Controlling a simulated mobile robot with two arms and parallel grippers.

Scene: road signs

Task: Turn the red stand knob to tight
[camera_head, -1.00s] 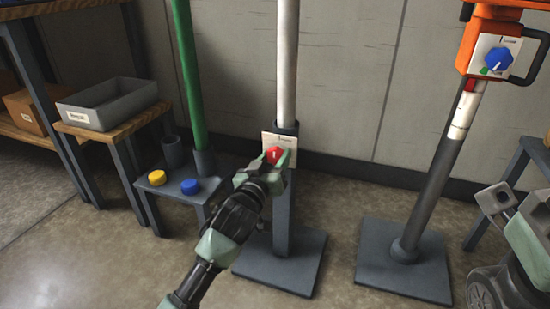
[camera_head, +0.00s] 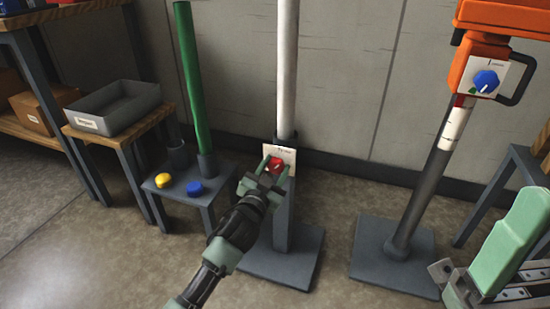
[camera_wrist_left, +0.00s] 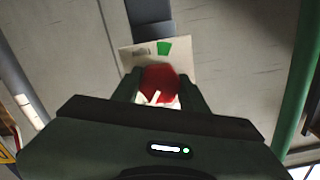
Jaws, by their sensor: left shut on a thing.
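The red knob (camera_head: 275,167) sits on a white plate (camera_head: 287,155) low on the white post's grey stand (camera_head: 284,215). My left gripper (camera_head: 276,168) is shut on the knob, one finger on each side. In the left wrist view, the knob (camera_wrist_left: 159,82) lies between the fingertips. A white mark on it points toward the lower part of the picture, away from the green patch (camera_wrist_left: 164,48) on the plate. A grey mark (camera_wrist_left: 141,51) is beside the patch. My right arm (camera_head: 510,240) shows at the right edge; its jaws are not clear.
An orange device with a blue knob (camera_head: 486,81) stands on a leaning post at right. A small table with yellow (camera_head: 163,181) and blue (camera_head: 194,188) caps and a green post (camera_head: 192,80) are at left. A grey bin (camera_head: 115,105) is beyond.

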